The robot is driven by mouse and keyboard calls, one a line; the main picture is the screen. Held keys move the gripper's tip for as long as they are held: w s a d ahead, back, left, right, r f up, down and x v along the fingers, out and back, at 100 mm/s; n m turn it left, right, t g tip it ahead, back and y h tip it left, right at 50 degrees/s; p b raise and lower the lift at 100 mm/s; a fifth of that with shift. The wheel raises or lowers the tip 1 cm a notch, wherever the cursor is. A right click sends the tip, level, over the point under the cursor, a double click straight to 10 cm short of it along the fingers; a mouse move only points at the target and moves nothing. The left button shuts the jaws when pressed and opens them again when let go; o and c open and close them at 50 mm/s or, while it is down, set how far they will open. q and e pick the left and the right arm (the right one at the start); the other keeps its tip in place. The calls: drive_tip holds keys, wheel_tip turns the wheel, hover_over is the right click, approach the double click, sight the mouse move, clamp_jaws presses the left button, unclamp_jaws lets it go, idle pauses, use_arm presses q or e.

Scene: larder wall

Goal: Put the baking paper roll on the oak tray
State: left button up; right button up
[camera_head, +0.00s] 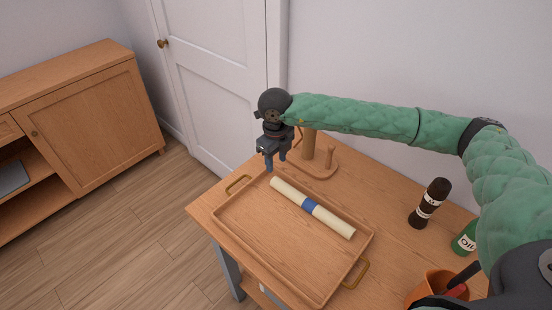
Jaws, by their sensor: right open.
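The baking paper roll (330,218) is a long cream cylinder with a blue band around its middle. It lies on the oak tray (262,249), near the tray's back edge and roughly along it. The tray is a shallow wooden one with brass handles, on the table. My right gripper (276,166) is open and empty, pointing down above the back left end of the roll and apart from it. My left gripper is not in view.
A wooden stand with upright posts (308,147) is just behind my right gripper. A cabinet (95,115) is at the far left.

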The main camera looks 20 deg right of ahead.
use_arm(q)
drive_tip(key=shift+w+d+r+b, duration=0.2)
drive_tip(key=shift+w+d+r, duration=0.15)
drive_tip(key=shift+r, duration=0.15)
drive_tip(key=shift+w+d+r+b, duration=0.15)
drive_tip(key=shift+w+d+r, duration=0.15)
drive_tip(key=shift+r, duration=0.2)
use_arm(e)
drive_tip(key=shift+r, duration=1.25)
drive_tip(key=shift+r, duration=0.1)
